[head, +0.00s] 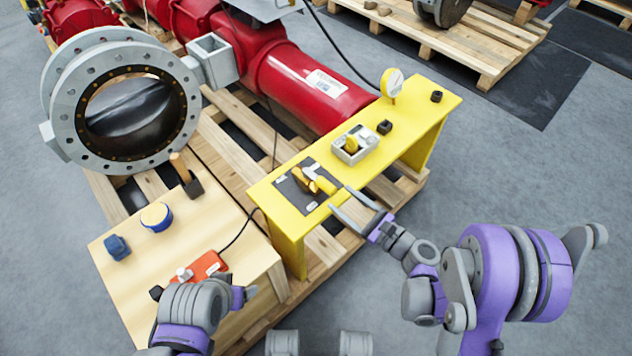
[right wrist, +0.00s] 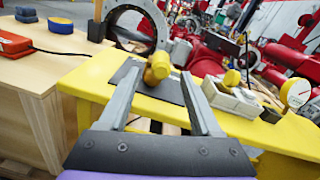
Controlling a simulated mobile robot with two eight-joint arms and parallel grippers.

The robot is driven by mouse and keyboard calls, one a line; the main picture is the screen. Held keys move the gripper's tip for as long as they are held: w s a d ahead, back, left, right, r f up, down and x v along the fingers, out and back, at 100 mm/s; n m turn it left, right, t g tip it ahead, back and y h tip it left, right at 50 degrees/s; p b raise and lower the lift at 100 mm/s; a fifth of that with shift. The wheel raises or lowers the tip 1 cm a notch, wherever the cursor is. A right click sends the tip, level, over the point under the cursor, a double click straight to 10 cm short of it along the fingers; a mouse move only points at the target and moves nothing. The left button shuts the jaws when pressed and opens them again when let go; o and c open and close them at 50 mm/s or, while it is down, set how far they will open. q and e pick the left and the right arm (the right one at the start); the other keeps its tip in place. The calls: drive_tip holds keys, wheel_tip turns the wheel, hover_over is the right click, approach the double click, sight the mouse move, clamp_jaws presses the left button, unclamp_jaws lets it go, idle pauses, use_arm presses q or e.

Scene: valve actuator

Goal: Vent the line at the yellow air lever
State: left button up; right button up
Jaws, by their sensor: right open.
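The yellow air lever (head: 325,185) sits on a dark plate (head: 297,202) on the yellow bench (head: 275,205).
A grey box (head: 343,152) with a yellow knob and a round gauge (head: 391,84) stand farther along the bench. The wooden box (head: 135,285) holds an orange device (head: 207,266), a hammer and blue items. A large flanged valve (head: 65,100) and red actuator (head: 305,85) are behind.

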sight(317, 179)
drive_tip(key=x, duration=1)
drive_tip(key=shift+w+a+b, duration=0.2)
drive_tip(key=shift+w+b, duration=0.1)
drive_tip(key=shift+w, duration=0.05)
clamp_jaws()
idle(1.0)
